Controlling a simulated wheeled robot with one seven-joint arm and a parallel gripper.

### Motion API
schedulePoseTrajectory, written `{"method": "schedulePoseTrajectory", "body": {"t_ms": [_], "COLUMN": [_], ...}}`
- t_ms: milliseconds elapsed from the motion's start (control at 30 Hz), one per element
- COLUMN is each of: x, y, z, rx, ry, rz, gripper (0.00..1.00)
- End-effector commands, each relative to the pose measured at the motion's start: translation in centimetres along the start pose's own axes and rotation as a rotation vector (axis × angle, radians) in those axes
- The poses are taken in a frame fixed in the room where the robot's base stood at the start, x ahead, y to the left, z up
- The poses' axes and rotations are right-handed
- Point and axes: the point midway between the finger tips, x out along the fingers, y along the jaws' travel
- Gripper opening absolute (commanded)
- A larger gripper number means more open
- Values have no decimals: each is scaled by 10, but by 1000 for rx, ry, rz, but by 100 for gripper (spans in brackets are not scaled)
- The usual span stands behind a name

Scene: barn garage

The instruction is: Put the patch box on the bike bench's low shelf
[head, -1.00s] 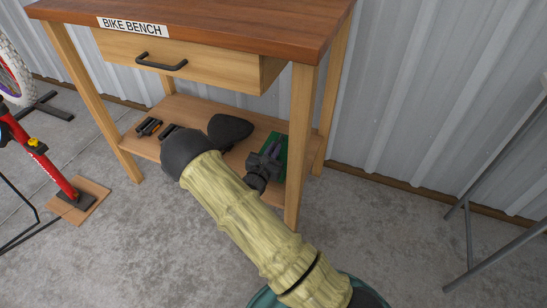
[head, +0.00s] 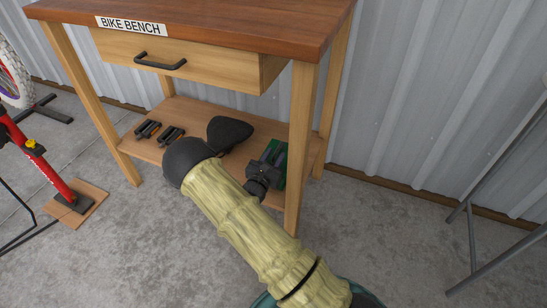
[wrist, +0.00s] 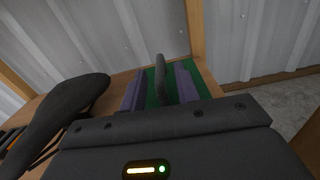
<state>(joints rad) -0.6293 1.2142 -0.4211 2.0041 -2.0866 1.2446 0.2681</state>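The patch box, a green flat-topped shape (head: 282,174), sits on the right end of the bike bench's low shelf (head: 200,112). In the wrist view its green top (wrist: 151,92) shows with a dark bar, seemingly its handle (wrist: 161,80), standing up from it. My gripper (head: 268,158) is over the box, pointing down at it. Its two purple-faced fingers (wrist: 160,88) stand apart on either side of the bar, with gaps showing. The gripper is open. Much of the box is hidden behind the fingers and wrist.
A black bike saddle (head: 229,131) lies left of the box on the shelf, with dark pedals (head: 160,132) further left. The bench's front right leg (head: 299,150) stands close to my gripper. The drawer (head: 180,60) is above. A metal stand (head: 470,240) is at right.

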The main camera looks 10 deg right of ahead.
Motion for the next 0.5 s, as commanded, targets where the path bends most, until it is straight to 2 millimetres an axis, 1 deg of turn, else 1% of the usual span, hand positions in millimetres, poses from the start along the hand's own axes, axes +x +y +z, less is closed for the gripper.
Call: {"method": "schedulePoseTrajectory", "body": {"t_ms": [67,167,267,500], "x": [0,-10,-25,-73], "y": [0,1,1,1], "z": [4,4,6,7], "rx": [1,-2,-3,-4], "ry": [0,3,2,3], "rz": [0,3,3,4], "gripper": [31,31,31,31]}}
